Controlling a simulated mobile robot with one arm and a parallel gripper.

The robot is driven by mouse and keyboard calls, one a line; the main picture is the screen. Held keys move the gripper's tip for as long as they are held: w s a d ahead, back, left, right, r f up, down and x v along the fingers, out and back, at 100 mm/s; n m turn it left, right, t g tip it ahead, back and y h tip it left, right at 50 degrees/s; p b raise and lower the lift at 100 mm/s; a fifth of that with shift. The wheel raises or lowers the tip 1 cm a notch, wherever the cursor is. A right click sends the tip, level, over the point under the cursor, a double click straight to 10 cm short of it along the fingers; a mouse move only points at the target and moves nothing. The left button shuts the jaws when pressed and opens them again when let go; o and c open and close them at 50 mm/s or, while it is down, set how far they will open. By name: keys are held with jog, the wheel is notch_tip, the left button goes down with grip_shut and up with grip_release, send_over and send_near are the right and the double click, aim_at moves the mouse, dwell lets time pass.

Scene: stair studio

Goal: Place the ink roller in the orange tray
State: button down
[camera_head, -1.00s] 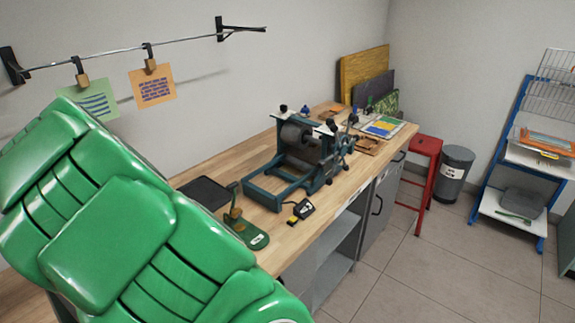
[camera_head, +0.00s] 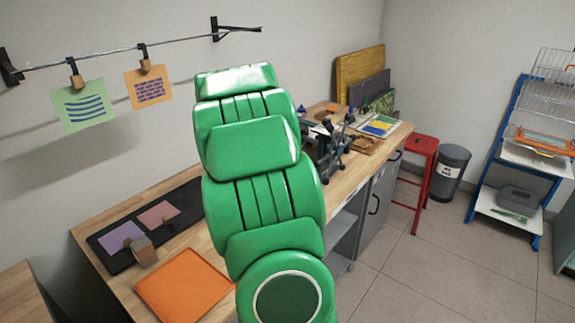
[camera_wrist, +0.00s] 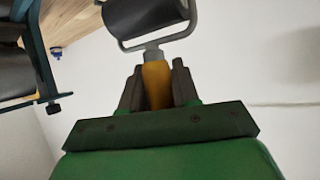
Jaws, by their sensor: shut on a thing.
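The ink roller (camera_wrist: 157,75) shows in the wrist view, with a dark drum, a grey metal frame and a yellow-orange handle. My gripper (camera_wrist: 158,85) is shut on its handle, one dark finger on each side. The roller is held up off the bench. In the head view my green arm hides the gripper and the roller. The orange tray (camera_head: 184,285) lies flat on the near left part of the wooden bench, and its visible surface is empty. The arm covers the area just right of the tray.
A black mat (camera_head: 115,258) with purple and pink cards and a small block lies behind the tray. The press (camera_head: 325,150) stands further along the bench, partly hidden by my arm. A red stool (camera_head: 420,160) and grey bin (camera_head: 452,165) stand beyond the bench.

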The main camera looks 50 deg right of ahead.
jog(key=s+d, duration=0.6)
jog(key=d, duration=0.3)
jog(key=shift+g+h, duration=0.3)
jog(key=shift+w+d+f, duration=1.45)
jog(key=shift+w+f, duration=0.35)
jog(key=shift+f, duration=0.45)
jog(key=shift+w+d+f, duration=1.5)
jog(key=shift+w+f, duration=0.35)
jog(key=shift+f, duration=0.45)
jog(key=shift+w+d+f, duration=1.45)
jog(key=shift+w+f, duration=0.35)
jog(key=shift+f, duration=0.45)
